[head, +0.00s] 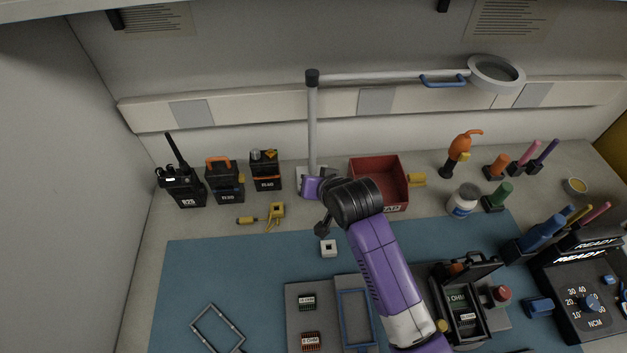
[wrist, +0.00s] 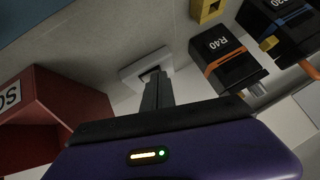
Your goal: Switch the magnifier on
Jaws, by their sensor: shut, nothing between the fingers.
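The magnifier has a pale ring head (head: 497,74) at the upper right, on a long grey arm from an upright post (head: 312,125). The ring shows no clear glow. The post stands on the bench behind my gripper (head: 314,186), which hides most of its foot. In the wrist view my gripper (wrist: 155,80) is shut and empty. Its dark fingers reach towards a white plate (wrist: 132,71) with a dark part at its middle, apparently the magnifier's foot. The fingertips overlap that dark part; I cannot tell whether they touch it. I cannot make out the switch.
A red scrap bin (head: 378,172) stands just right of my gripper. The blue mat (head: 200,270) has free room at left.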

